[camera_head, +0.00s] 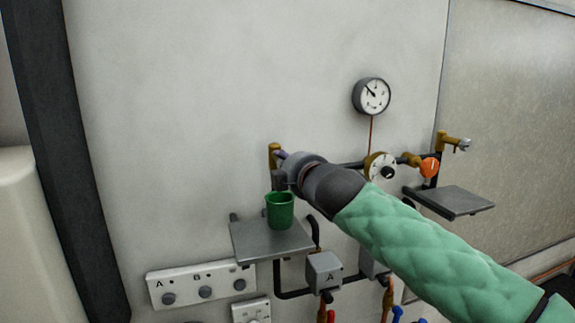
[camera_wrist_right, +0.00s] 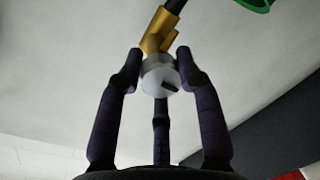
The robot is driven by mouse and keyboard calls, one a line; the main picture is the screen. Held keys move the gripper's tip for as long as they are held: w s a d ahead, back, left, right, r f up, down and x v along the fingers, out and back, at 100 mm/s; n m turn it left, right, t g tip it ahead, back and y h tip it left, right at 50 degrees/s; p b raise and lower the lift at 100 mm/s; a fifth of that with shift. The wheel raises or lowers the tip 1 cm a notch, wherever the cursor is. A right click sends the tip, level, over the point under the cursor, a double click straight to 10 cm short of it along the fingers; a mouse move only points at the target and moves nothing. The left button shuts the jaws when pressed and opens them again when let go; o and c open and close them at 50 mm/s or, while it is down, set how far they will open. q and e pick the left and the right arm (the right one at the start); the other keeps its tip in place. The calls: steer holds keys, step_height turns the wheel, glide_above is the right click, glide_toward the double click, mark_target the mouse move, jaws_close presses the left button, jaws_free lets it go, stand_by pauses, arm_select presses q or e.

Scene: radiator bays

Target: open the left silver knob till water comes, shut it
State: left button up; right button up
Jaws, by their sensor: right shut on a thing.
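The left silver knob (camera_wrist_right: 158,72) sits on the end of a brass tap (camera_wrist_right: 160,32) in the right wrist view. My right gripper (camera_wrist_right: 161,88) has its dark fingers around this knob and is shut on it. In the head view my right gripper (camera_head: 284,158) reaches the left brass tap (camera_head: 273,153) on the wall, and hides the knob there. A green cup (camera_head: 279,213) stands upright below this tap on a grey shelf (camera_head: 250,246). The inside of the cup is too dark to judge, and I can see no stream of water. My left gripper is out of view.
To the right are a white dial (camera_head: 376,162), an orange knob (camera_head: 430,168) and another brass tap with a silver knob (camera_head: 463,145) above an empty shelf (camera_head: 455,200). A gauge (camera_head: 371,96) hangs above. A switch panel (camera_head: 187,287) and valve boxes sit below.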

steer(key=o, duration=1.2)
steer(key=shift+c, duration=0.2)
steer(key=v, duration=1.2)
steer(key=shift+f, duration=0.1)
steer(key=shift+w, duration=0.1)
